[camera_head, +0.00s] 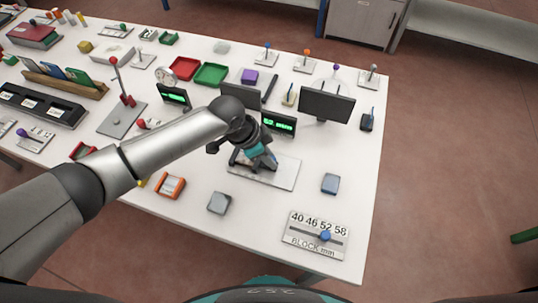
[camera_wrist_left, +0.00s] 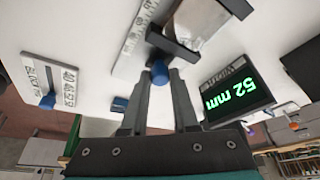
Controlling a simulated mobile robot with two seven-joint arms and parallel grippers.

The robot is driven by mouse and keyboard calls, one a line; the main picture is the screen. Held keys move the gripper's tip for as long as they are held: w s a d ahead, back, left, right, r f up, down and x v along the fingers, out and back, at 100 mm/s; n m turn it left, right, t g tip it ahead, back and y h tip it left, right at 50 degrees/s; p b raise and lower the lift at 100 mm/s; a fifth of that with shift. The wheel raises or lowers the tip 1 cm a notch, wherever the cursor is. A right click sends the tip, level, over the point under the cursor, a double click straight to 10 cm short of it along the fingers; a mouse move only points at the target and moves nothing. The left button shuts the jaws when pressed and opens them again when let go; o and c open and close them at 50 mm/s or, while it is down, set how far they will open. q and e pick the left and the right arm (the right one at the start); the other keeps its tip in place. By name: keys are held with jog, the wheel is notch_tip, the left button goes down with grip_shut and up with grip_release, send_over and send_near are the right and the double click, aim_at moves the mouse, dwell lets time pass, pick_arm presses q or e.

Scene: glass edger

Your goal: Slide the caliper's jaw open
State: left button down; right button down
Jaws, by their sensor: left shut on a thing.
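The caliper lies on a pale base plate (camera_head: 287,176) in the middle of the white table. In the wrist view its dark jaws (camera_wrist_left: 174,42) stand on both sides of a clear grey block (camera_wrist_left: 202,18), beside a printed scale (camera_wrist_left: 138,42). A blue knob (camera_wrist_left: 160,74) shows at the near jaw, between the fingertips. My left gripper (camera_head: 270,163) is down at the caliper and shut on this knob (camera_wrist_left: 160,82). In the head view the gripper and arm hide much of the caliper. My right gripper is not in view.
A display (camera_head: 279,122) behind the caliper reads 52 mm. A BLOCK mm slider plate (camera_head: 315,252) with a blue knob lies at the front right. A blue-grey block (camera_head: 330,184) and a grey block (camera_head: 219,203) lie nearby. A black monitor (camera_head: 326,104) stands behind.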

pick_arm(q)
jog(key=d, duration=0.2)
jog(key=s+d+p, duration=0.1)
jog(key=d, duration=0.1)
jog(key=shift+s+d, duration=0.15)
jog(key=shift+s, duration=0.05)
jog(key=c, duration=0.7)
grip_release()
jog(key=p+v, duration=0.2)
jog(key=v, duration=1.3)
jog(key=shift+r, duration=0.1)
